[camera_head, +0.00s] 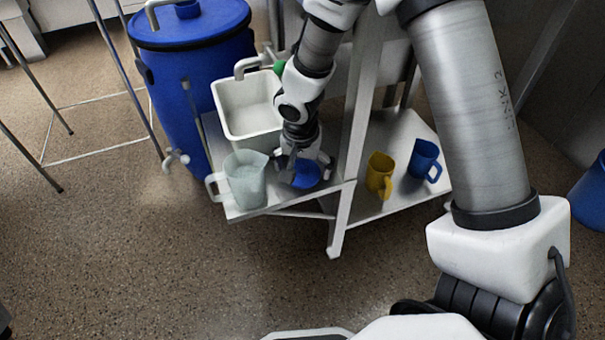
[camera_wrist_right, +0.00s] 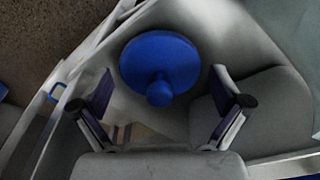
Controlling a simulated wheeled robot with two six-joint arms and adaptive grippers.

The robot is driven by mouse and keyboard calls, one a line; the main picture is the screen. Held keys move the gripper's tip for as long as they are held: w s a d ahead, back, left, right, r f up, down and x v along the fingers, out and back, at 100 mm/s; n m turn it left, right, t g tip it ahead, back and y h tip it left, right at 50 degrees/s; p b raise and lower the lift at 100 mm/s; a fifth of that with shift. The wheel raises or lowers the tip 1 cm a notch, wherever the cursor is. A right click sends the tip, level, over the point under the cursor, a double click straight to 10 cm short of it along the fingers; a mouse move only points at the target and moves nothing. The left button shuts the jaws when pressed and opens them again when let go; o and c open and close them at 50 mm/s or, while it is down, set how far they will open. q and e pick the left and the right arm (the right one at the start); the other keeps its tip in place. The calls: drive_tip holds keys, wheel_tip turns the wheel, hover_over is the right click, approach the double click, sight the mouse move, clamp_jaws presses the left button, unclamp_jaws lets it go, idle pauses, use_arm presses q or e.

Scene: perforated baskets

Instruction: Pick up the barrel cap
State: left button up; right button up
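The barrel cap (camera_head: 307,175) is a blue disc with a round knob, lying on the grey metal shelf beside the jug. In the right wrist view the cap (camera_wrist_right: 160,58) shows whole, its knob pointing towards the gripper's palm. My right gripper (camera_head: 297,160) reaches down from above and partly covers the cap in the head view. In the wrist view its two fingers (camera_wrist_right: 162,97) are spread wide, one on each side of the knob, and hold nothing. Whether a finger touches the disc I cannot tell. My left gripper is not in view.
A translucent jug (camera_head: 246,181) stands close left of the cap. A white basin (camera_head: 229,121) is behind it. The blue barrel (camera_head: 176,90) stands further left. A yellow mug (camera_head: 379,172) and a blue mug (camera_head: 423,157) stand to the right, past a table leg (camera_head: 345,215).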

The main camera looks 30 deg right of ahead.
drive_tip(key=c, duration=0.8)
